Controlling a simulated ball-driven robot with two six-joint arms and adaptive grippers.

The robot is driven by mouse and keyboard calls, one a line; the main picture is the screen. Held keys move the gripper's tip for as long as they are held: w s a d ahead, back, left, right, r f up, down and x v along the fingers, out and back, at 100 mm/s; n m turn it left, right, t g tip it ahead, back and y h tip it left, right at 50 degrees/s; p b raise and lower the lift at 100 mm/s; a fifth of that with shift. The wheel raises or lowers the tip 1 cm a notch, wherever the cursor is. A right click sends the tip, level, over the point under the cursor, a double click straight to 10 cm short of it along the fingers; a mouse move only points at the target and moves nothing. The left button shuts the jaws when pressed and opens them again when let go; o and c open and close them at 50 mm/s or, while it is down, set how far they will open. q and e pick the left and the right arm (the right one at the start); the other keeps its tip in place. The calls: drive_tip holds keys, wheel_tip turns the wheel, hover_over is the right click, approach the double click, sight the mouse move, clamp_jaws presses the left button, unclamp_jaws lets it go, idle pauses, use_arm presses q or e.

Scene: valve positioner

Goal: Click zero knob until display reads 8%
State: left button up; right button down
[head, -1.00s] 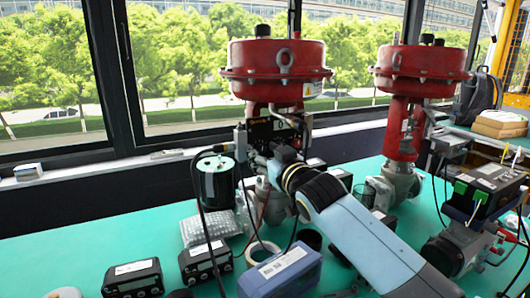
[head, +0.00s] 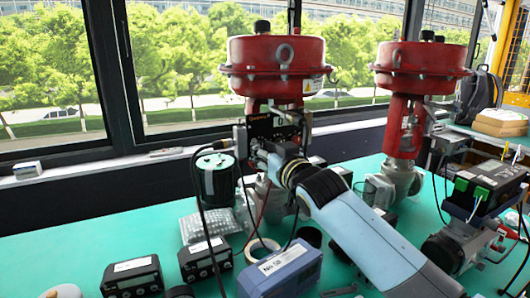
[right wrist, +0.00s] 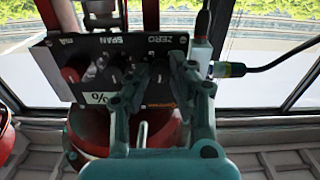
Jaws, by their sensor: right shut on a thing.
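The black positioner (head: 272,124) is mounted on the stem of the left red valve actuator (head: 275,68). In the right wrist view its panel (right wrist: 62,62) appears upside down, with the ZERO label (right wrist: 158,40) at the upper right and SPAN beside it. The small white display (right wrist: 97,98) shows a % sign; I cannot read a number. My right gripper (right wrist: 158,72) is at the panel, its fingers around the spot below the ZERO label and shut on the zero knob, which they mostly hide. My left gripper is out of view.
A second red actuator (head: 422,68) stands to the right. A dark green cylinder (head: 215,181) stands left of the valve. A blue-grey box (head: 282,270) and black meters (head: 131,277) lie on the green table. A cable connector (right wrist: 228,69) juts beside the panel.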

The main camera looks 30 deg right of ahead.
drive_tip(key=shift+m+b, duration=0.75)
drive_tip(key=shift+m, duration=1.45)
drive_tip(key=c, duration=1.2)
unclamp_jaws()
drive_tip(key=shift+o, duration=0.2)
drive_tip(key=s, duration=1.2)
drive_tip(key=shift+a, duration=0.35)
